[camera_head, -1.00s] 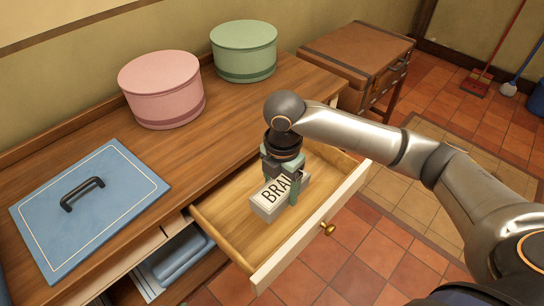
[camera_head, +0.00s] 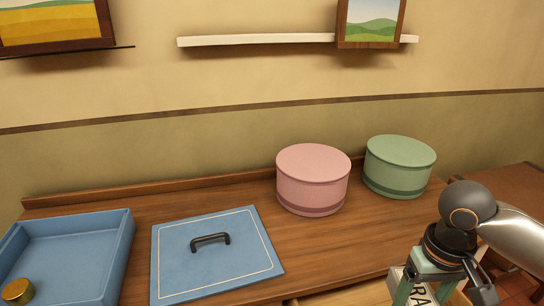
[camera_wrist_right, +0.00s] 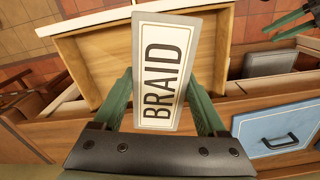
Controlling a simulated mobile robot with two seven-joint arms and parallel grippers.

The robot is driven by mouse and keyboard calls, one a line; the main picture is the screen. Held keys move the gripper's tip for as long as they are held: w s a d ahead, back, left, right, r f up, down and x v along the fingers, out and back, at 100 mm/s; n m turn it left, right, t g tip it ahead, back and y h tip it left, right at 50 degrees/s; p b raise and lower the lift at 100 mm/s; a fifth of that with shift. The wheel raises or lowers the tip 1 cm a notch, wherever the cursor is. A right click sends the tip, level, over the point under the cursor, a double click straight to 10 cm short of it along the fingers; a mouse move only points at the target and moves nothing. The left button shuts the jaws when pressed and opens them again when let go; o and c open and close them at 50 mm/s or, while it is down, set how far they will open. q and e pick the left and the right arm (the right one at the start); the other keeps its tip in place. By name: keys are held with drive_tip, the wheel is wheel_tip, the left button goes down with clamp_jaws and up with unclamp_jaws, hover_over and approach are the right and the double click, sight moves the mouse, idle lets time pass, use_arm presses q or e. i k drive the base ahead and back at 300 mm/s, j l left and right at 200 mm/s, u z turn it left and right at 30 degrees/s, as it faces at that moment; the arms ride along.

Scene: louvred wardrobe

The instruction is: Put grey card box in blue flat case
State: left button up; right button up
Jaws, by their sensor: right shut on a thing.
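The grey card box (camera_head: 398,284), with a white label reading BRAID, is held upright between the fingers of my right gripper (camera_head: 425,290) at the lower right of the head view. In the wrist view the box (camera_wrist_right: 165,70) sits between both green fingers, above the open drawer. The blue flat case (camera_head: 72,255) stands open on the dresser top at the far left. Its blue lid (camera_head: 190,268), with a black handle, lies flat beside it. Green finger-like parts at the wrist view's top right look like my left gripper (camera_wrist_right: 294,22); their opening is unclear.
A round gold item (camera_head: 18,291) lies in the case's near left corner. A pink round box (camera_head: 313,182) and a green round box (camera_head: 398,168) stand at the back of the dresser. The wooden drawer (camera_wrist_right: 90,65) is pulled out. Bare dresser top (camera_head: 320,250) lies right of the lid.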

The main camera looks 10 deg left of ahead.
sight(80, 253)
drive_tip(key=k+j+u, duration=0.1)
drive_tip(key=j, duration=0.3)
drive_tip(key=k+j+u, duration=0.15)
drive_tip(key=j, duration=0.25)
drive_tip(key=k+j+u, duration=0.1)
drive_tip(key=j, duration=0.3)
drive_tip(key=j+u, duration=0.2)
drive_tip(key=j, duration=0.6)
drive_tip(key=i+j+u, duration=0.3)
drive_tip(key=i+j, duration=0.35)
drive_tip(key=i, duration=0.05)
